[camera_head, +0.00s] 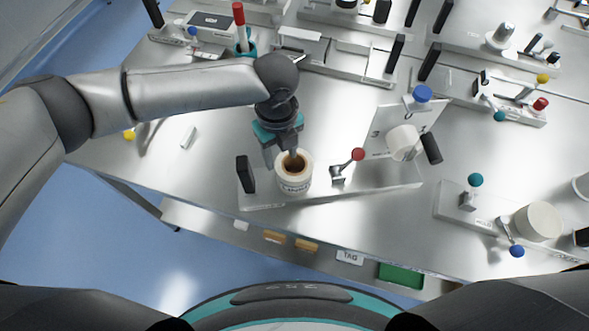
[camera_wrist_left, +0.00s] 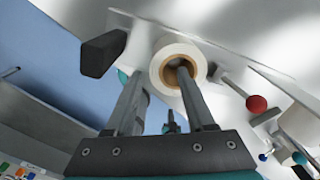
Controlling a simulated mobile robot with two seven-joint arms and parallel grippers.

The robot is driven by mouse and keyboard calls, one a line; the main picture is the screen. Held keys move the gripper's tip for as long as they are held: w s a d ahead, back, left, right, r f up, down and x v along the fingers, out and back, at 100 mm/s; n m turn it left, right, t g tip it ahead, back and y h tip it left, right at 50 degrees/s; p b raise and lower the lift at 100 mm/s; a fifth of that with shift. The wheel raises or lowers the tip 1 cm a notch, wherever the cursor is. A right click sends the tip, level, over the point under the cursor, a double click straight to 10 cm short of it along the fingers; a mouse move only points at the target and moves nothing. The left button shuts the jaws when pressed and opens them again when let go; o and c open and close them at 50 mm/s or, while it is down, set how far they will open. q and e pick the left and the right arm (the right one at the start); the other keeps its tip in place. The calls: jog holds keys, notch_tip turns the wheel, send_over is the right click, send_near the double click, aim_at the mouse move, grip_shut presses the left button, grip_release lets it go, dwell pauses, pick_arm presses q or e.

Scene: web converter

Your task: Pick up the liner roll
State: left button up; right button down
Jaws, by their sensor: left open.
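The liner roll (camera_head: 294,183) is a white roll with a brown core and dark lettering on its side. It stands upright on a metal plate near the table's front edge. My left gripper (camera_head: 282,158) reaches down at its upper left rim, with its jaws open. In the left wrist view the liner roll (camera_wrist_left: 162,68) lies beyond the fingers (camera_wrist_left: 160,95). One finger overlaps the core opening and the other is outside the roll on the left. I cannot tell whether either touches it. My right gripper is not in view.
A black upright block (camera_head: 245,174) stands just left of the roll. A red-knobbed lever (camera_head: 357,155) stands just right of it. Another white roll (camera_head: 404,143) is mounted farther right. Bare table lies to the left, around a small white piece (camera_head: 188,137).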

aim_at(282, 171)
pick_arm(q)
jog(key=f, duration=0.2)
jog(key=s+f, duration=0.1)
jog(key=f, duration=0.1)
jog(key=shift+s+f+p, duration=0.1)
jog(key=shift+f+p, duration=0.25)
jog(key=shift+f, duration=0.35)
jog(key=shift+c, duration=0.2)
grip_shut()
jog(key=shift+r, duration=0.1)
dwell(0.6)
